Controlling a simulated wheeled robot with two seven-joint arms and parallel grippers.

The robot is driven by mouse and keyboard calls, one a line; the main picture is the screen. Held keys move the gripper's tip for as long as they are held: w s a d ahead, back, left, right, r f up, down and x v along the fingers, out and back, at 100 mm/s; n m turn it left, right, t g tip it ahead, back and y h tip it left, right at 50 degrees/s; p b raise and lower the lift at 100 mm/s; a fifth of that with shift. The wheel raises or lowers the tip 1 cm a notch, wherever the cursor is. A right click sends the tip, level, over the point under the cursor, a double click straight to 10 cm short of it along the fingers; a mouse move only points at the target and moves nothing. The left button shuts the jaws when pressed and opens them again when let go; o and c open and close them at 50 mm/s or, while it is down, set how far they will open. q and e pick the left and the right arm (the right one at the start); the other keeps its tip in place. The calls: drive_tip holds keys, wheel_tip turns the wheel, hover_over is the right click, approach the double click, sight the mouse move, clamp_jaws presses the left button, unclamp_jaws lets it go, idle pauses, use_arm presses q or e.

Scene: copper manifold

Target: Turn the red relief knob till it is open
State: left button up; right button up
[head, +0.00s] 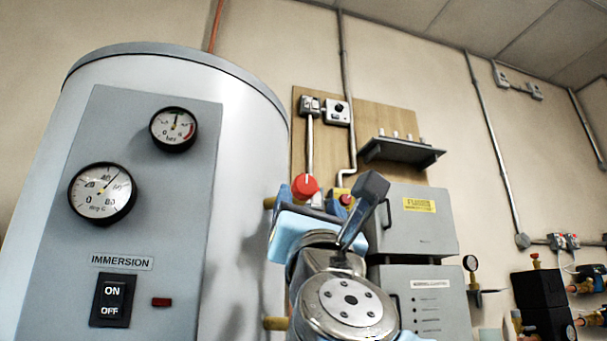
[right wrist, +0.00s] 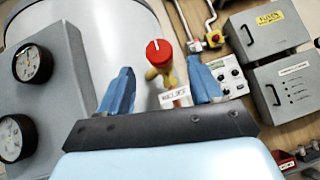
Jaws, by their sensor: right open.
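The red relief knob (head: 305,186) has a white pointer line and sits on a brass fitting beside the cylinder. In the right wrist view the knob (right wrist: 159,52) shows ahead of my right gripper (right wrist: 160,85), between and beyond its two blue fingers. The fingers are apart and nothing is held. A white tag (right wrist: 174,97) hangs below the knob; its lettering is too blurred to read. In the head view my right gripper (head: 318,195) is in front of the knob and hides the fitting's lower part. My left gripper is not in view.
The large pale cylinder (head: 245,130) with its grey gauge panel (head: 180,220) stands at left. Grey boxes (head: 425,235) and a small shelf (head: 402,152) are on the board at right. A smaller red knob (head: 346,199) sits right of the relief knob.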

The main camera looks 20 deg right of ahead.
sight(304, 183)
drive_tip(key=p+x, duration=0.3)
drive_tip(key=x, duration=0.4)
drive_tip(key=shift+r+p, duration=0.3)
drive_tip(key=shift+r, duration=0.05)
drive_tip(key=shift+w+r+p, duration=0.3)
drive_tip(key=shift+w+r, duration=0.05)
drive_tip(key=shift+w, duration=0.25)
drive_tip(key=shift+c, duration=0.4)
drive_tip(key=c, duration=0.9)
